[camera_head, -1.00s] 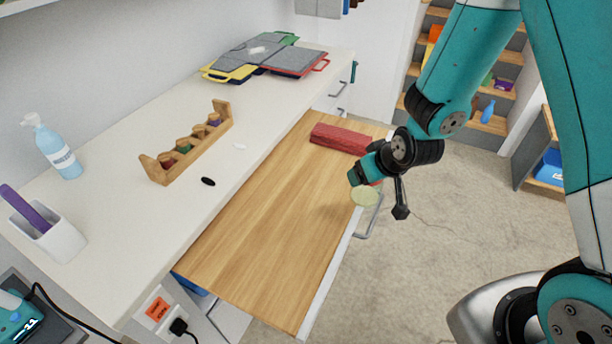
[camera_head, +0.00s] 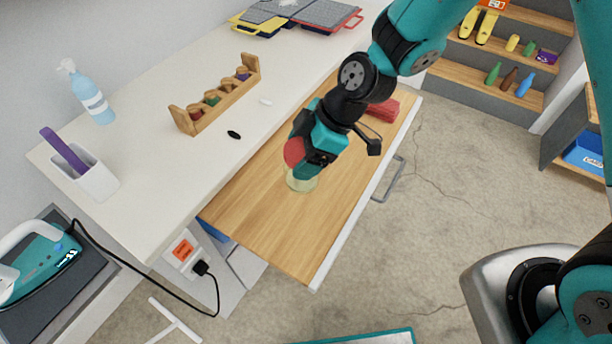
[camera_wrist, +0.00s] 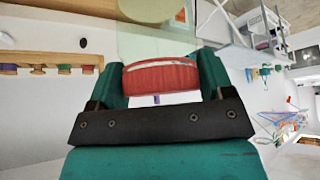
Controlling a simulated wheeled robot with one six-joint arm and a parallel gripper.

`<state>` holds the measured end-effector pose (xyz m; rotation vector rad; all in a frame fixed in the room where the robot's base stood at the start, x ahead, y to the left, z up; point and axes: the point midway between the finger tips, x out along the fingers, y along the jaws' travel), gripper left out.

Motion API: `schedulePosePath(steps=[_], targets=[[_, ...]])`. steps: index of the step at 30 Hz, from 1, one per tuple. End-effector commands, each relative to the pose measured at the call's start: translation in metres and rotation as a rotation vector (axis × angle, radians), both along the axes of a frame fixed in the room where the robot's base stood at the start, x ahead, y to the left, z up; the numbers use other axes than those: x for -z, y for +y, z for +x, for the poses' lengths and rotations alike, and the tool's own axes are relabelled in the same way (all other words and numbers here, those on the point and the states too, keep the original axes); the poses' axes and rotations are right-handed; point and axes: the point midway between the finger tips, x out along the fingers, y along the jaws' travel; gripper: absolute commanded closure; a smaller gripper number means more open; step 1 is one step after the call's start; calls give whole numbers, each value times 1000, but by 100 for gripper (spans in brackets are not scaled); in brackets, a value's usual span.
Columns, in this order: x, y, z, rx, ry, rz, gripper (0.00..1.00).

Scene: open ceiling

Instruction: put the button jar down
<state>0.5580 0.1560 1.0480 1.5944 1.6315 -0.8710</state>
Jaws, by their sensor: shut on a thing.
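The button jar shows a pale, see-through yellowish body (camera_head: 302,182) and a red lid (camera_head: 293,152). My gripper (camera_head: 303,160) is shut on the jar at its lid. In the head view it holds the jar over the wooden pull-out board (camera_head: 262,211). I cannot tell whether the jar's base touches the board. In the wrist view the red lid (camera_wrist: 160,76) sits between the two teal fingers, and the pale body extends beyond it toward the top.
A red box (camera_head: 383,108) lies at the board's far end. The board's near part is bare.

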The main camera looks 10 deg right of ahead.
Motion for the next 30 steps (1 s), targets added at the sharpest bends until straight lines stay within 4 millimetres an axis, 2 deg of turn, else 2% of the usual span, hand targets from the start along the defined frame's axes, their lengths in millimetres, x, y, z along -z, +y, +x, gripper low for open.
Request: schedulePosePath(steps=[3,9,14,21,30], targets=[[31,0,-1,2,7,-2,55],[66,0,0,2,2,0,55],[79,0,0,3,1,0,55],[108,0,0,3,1,0,55],[111,0,1,3,-1,1,55]])
